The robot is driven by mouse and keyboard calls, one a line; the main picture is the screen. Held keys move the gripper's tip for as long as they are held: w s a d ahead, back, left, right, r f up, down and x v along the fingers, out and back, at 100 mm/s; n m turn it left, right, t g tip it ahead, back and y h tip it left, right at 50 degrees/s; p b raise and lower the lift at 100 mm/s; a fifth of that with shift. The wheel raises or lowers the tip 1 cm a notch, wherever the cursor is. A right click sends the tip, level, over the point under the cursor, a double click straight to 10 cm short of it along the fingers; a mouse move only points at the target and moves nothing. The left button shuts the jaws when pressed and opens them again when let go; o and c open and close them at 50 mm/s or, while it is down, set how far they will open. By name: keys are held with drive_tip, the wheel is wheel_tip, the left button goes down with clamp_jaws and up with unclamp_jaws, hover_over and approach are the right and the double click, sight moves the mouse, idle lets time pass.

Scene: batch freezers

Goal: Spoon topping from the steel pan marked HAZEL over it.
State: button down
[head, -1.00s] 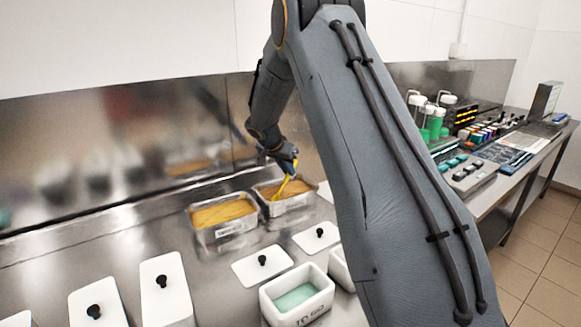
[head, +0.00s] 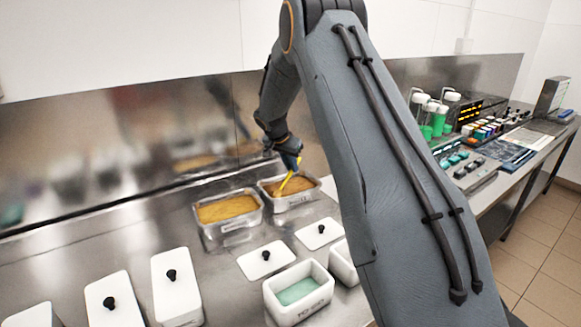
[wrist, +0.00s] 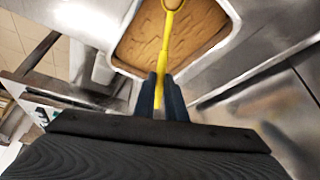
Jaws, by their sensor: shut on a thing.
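My gripper (head: 290,157) is shut on the handle of a yellow spoon (head: 287,178), over the right of two steel pans at the back of the counter. This right pan (head: 300,203) holds a brown topping (head: 299,185). The spoon's lower end reaches the topping. The left pan (head: 232,231) holds a more orange topping. Both pans' labels are too small to read surely.
A white tub (head: 311,308) with pale green contents and writing on its front stands in front, with another white tub (head: 343,265) partly behind my arm. White lids with black knobs (head: 266,256) lie nearby. Lidded white tubs (head: 176,285) stand at left.

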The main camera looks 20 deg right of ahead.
sight(299, 158)
drive_tip(key=shift+w+d+r+p, duration=0.1)
drive_tip(key=shift+w+d+r, duration=0.1)
drive_tip(key=shift+r, duration=0.45)
drive_tip(key=shift+w+d+r+p, duration=0.1)
drive_tip(key=shift+d+r, duration=0.05)
drive_tip(key=shift+r, duration=0.45)
drive_tip(key=shift+w+d+r+p, duration=0.1)
drive_tip(key=shift+d+r, duration=0.1)
drive_tip(key=shift+r, duration=0.45)
drive_tip(key=shift+w+d+r+g+y+p, duration=0.1)
drive_tip(key=shift+w+d+g+y+p, duration=0.35)
drive_tip(key=shift+p, duration=0.65)
drive_tip(key=shift+d+y, duration=0.25)
drive_tip(key=shift+d, duration=0.1)
drive_tip(key=shift+w+d+g+y+b, duration=0.55)
drive_tip(key=shift+w+d+y+b, duration=0.15)
drive_tip(key=shift+b, duration=0.3)
drive_tip(key=shift+d+y+b, duration=0.15)
drive_tip(key=shift+y+b, duration=0.15)
drive_tip(key=shift+r, duration=0.1)
